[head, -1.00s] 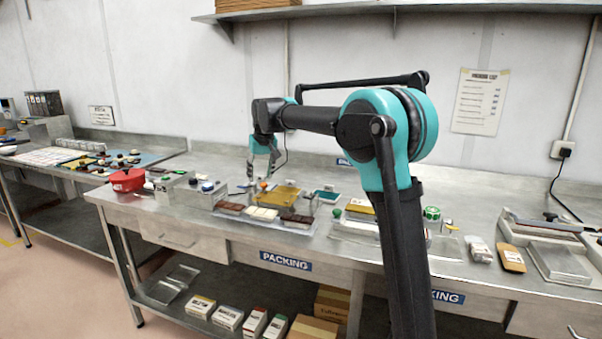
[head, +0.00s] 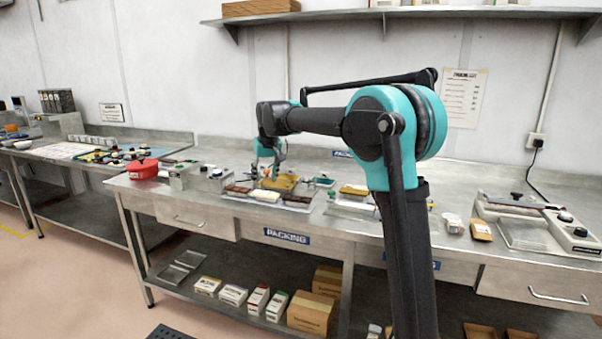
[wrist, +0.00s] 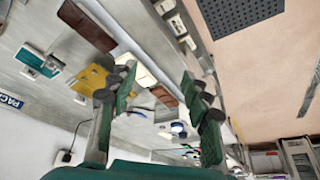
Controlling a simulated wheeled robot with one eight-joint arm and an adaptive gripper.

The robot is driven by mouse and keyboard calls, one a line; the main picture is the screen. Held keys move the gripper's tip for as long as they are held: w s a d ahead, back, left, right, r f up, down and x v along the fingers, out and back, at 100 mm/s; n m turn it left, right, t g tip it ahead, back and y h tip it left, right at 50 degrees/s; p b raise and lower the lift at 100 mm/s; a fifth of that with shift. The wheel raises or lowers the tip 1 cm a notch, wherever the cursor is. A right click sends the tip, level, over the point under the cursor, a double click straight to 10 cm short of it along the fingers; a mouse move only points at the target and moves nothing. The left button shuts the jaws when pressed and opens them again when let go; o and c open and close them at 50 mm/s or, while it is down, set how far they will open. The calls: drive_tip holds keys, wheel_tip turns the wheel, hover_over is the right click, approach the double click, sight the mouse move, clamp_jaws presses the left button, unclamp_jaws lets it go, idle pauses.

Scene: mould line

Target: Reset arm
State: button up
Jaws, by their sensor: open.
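My gripper (head: 267,166) hangs over the back of the packing bench (head: 180,196), above a tray (head: 228,196) of chocolate bars. In the wrist view my gripper (wrist: 160,95) has its two green fingers spread wide, with nothing between them. The wrist view shows dark brown bars (wrist: 88,27), a cream bar (wrist: 137,69) and a yellow piece (wrist: 90,80) beyond the fingers. My gripper is apart from all of them.
A sealing device (head: 535,222) stands at the right. Boxes (head: 314,312) lie on the lower shelf. A wall shelf (head: 400,14) runs above. A second bench (head: 75,150) stands left.

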drive_tip(key=s+d+f+m, duration=0.1)
drive_tip(key=s+d+f, duration=0.5)
drive_tip(key=s+d, duration=0.3)
drive_tip(key=s+d+f+m, duration=0.1)
drive_tip(key=s+d+f, duration=0.45)
drive_tip(key=d, duration=0.65)
drive_tip(key=s+d+f+m, duration=0.1)
drive_tip(key=s+d+f, duration=0.2)
drive_tip(key=s, duration=0.5)
drive_tip(key=s+d+f+m+h, duration=0.1)
drive_tip(key=s+d+f, duration=0.3)
drive_tip(key=s+f, duration=0.2)
drive_tip(key=s+d+f, duration=0.3)
drive_tip(key=s+f, duration=0.2)
drive_tip(key=s, duration=0.4)
drive_tip(key=shift+s+d+m+h, duration=0.3)
drive_tip(key=shift+s+m+h, duration=0.1)
drive_tip(key=shift+c, duration=0.3)
